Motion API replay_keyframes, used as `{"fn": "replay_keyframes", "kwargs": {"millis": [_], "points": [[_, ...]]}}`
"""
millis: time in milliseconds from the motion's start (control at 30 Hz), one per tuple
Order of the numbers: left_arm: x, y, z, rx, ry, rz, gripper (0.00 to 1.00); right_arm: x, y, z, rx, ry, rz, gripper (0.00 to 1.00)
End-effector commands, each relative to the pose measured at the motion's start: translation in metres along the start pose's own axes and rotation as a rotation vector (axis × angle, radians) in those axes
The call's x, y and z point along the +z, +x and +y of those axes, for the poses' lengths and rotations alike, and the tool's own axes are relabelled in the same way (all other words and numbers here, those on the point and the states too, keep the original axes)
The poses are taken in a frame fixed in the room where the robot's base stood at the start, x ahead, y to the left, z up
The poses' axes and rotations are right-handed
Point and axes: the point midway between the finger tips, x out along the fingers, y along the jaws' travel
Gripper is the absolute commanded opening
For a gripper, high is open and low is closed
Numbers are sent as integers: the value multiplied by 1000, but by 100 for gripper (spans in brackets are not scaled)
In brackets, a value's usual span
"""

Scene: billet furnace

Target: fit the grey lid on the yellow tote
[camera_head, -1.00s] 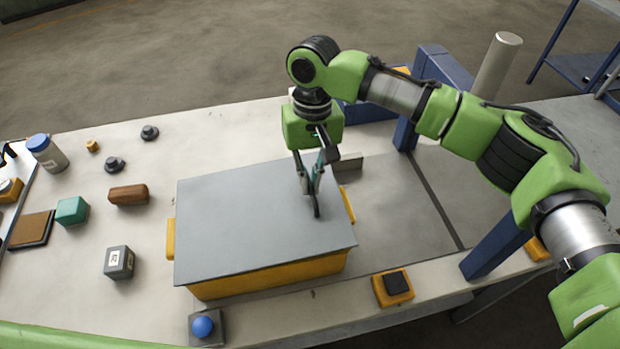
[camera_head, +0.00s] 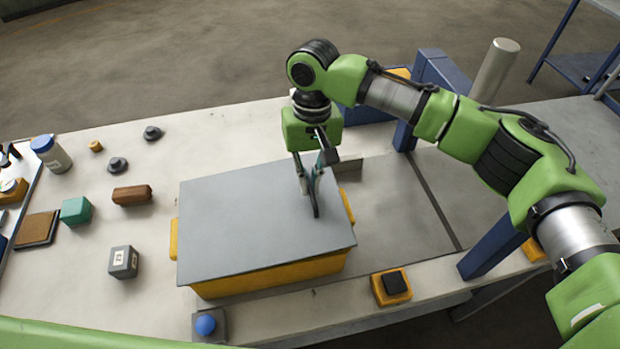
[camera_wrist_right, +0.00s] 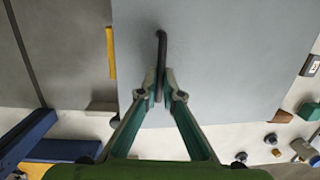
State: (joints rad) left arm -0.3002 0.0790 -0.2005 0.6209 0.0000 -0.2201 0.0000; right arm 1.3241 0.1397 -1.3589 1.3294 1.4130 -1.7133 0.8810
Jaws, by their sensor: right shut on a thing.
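The grey lid (camera_head: 245,215) is a flat plate lying over the top of the yellow tote (camera_head: 270,279), covering its opening. The tote's yellow front wall and side handles show below the lid's edge. In the head view I cannot tell whether the lid is fully seated. My right gripper (camera_head: 311,193) is above the lid, right of its middle, shut on the lid's dark handle. The right wrist view shows the fingertips (camera_wrist_right: 162,92) closed on this thin dark handle (camera_wrist_right: 162,50), with the lid (camera_wrist_right: 215,50) beneath. My left gripper is not in view.
Left of the tote stand a grey block (camera_head: 123,262), a green block (camera_head: 76,210), a brown block (camera_head: 132,195) and a blue-capped jar (camera_head: 50,153). A blue button (camera_head: 205,324) and an orange-based switch (camera_head: 391,287) sit near the front edge. Blue posts (camera_head: 494,246) stand at right.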

Motion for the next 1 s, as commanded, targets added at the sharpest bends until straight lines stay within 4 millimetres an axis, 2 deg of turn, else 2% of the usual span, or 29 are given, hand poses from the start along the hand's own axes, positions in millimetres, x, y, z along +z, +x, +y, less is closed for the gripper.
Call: {"fn": "replay_keyframes", "kwargs": {"millis": [567,1000], "points": [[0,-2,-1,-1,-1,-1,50,0,-1,-1,-1,0,0,0],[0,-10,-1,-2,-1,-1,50,0,0,-1,-1,-1,-1,0]]}}
